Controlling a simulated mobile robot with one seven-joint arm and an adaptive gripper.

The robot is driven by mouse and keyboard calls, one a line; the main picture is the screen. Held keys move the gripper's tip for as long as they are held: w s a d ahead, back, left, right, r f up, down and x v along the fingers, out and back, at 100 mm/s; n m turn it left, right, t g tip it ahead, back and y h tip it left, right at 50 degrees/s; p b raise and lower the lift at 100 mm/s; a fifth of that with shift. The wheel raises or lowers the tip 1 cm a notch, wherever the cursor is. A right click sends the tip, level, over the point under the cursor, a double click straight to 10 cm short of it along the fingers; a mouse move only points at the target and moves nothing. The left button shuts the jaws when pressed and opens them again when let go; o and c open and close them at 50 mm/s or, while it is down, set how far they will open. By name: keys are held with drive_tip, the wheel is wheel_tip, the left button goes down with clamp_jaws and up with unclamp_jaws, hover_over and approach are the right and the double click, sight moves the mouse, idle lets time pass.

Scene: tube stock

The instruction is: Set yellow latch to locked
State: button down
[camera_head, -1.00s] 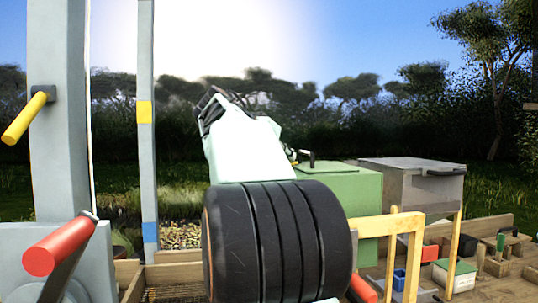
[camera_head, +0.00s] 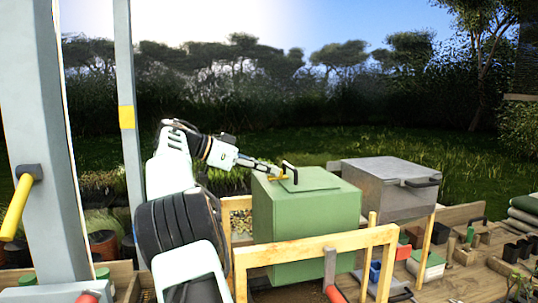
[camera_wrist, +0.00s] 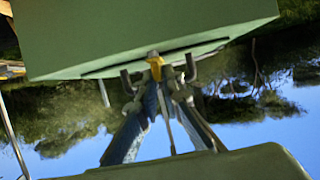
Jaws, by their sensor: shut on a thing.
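The fingers cover part of the latch. Whether it stands at locked or unlocked cannot be read in these frames.
A grey box (camera_head: 385,190) stands right of the green box. A wooden frame (camera_head: 320,250) stands in front. Grey posts (camera_head: 45,140) rise at left, one with a yellow-gripped lever (camera_head: 18,207). Small containers and blocks lie at right.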

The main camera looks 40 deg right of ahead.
drive_tip(key=shift+m+g+y+p, duration=0.3)
drive_tip(key=shift+m+p, duration=0.1)
drive_tip(key=shift+p, duration=0.6)
drive_tip(key=shift+f, duration=0.25)
drive_tip(key=c, duration=2.1)
unclamp_jaws()
drive_tip(key=shift+r, duration=0.15)
drive_tip(key=b, duration=0.3)
drive_tip(key=shift+f+n+t+b, duration=0.3)
drive_tip(key=shift+n+t+b, duration=0.05)
drive_tip(key=shift+n+t, duration=0.05)
drive_tip(key=n+t+h+b, duration=0.1)
drive_tip(key=b, duration=0.2)
drive_tip(key=shift+s, duration=0.1)
